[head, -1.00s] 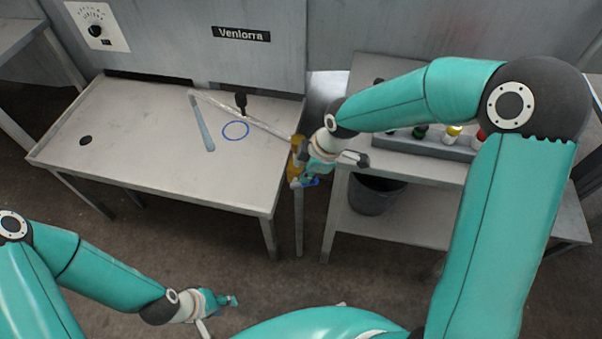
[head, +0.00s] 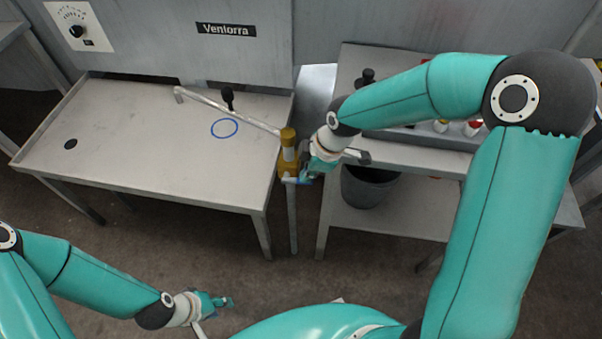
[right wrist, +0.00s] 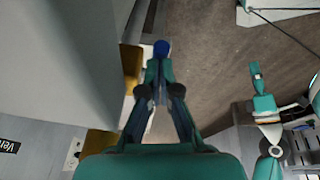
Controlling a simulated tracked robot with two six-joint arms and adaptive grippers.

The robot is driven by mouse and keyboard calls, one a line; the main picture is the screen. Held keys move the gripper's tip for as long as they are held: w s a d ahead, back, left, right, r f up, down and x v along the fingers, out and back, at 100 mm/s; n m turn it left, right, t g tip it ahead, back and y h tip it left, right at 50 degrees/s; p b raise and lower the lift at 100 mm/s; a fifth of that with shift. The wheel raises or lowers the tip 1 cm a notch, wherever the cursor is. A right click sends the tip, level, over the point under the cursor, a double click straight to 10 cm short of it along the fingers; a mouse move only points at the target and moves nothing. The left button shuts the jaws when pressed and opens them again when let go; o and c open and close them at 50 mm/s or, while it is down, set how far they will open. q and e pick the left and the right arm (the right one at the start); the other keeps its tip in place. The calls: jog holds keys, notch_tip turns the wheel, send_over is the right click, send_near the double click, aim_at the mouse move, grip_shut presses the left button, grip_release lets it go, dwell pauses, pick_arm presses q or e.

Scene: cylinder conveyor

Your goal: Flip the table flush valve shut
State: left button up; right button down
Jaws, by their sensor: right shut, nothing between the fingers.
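The flush valve is a yellow body (head: 288,150) on an upright pipe at the right edge of the left table (head: 130,180). Its thin spout pipe (head: 235,110) reaches left over the tabletop, and no water stream shows. A small blue end (head: 287,180) shows low on the valve, beside my right gripper (head: 303,179). In the right wrist view the right gripper's fingers (right wrist: 159,75) are together with nothing held, and a blue tip (right wrist: 161,47) shows just beyond them. Whether they touch is unclear. My left gripper (head: 228,302) is low over the floor, far from the valve; its opening is too small to judge.
A blue ring (head: 224,128) and a dark drain hole (head: 71,144) mark the tabletop. A black knob (head: 228,97) stands behind the spout. A dark bin (head: 368,187) sits on the right bench's lower shelf. Bottles stand on that bench behind my right arm.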

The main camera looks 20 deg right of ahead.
jog(key=shift+a+r+p, duration=0.15)
jog(key=shift+r+p, duration=0.25)
jog(key=shift+r, duration=0.2)
jog(key=r+p, duration=0.2)
jog(key=r, duration=0.1)
jog(key=shift+a, duration=0.35)
jog(key=s+d+r, duration=0.1)
jog(key=d, duration=0.1)
jog(key=s+d+r, duration=0.1)
jog(key=s+d, duration=0.1)
jog(key=d, duration=0.1)
jog(key=s+d+r, duration=0.2)
jog(key=shift+s+d, duration=0.15)
